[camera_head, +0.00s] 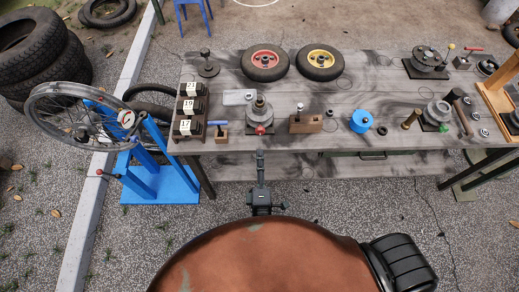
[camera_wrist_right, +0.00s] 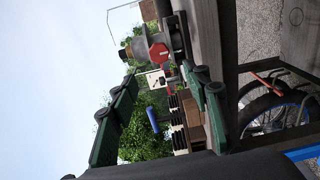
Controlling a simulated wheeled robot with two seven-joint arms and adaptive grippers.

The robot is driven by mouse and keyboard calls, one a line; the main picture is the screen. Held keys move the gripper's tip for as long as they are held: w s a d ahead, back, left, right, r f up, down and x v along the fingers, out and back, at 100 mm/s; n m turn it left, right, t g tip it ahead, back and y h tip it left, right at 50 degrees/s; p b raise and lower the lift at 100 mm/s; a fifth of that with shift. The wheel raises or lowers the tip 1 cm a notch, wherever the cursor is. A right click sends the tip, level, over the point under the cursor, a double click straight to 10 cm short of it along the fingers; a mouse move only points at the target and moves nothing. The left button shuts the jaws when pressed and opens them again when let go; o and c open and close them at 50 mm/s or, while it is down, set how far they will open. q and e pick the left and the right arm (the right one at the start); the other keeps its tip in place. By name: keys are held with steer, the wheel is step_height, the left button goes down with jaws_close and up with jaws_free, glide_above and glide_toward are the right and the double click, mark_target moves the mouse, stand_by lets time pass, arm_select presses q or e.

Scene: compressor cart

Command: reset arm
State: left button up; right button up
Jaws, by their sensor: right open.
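My right gripper (camera_head: 260,156) shows in the head view just off the front edge of the workbench (camera_head: 340,88), left of the bench's middle. It points toward a grey metal fitting with a red knob (camera_head: 262,129) on the bench and looks apart from it. In the right wrist view, my right gripper (camera_wrist_right: 162,85) has its two green-sided fingers spread apart with nothing between them. The grey fitting with its red octagonal knob (camera_wrist_right: 158,53) shows beyond the fingertips. My left gripper is not in view.
The bench holds number blocks (camera_head: 190,106), a wooden block (camera_head: 305,123), a blue round part (camera_head: 360,121) and two small wheels (camera_head: 320,62). A blue stand (camera_head: 160,180) with a spoked wheel (camera_head: 75,115) stands left. Open gravel lies before the bench.

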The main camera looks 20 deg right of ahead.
steer(key=shift+s+a, duration=0.1)
steer(key=shift+s, duration=0.4)
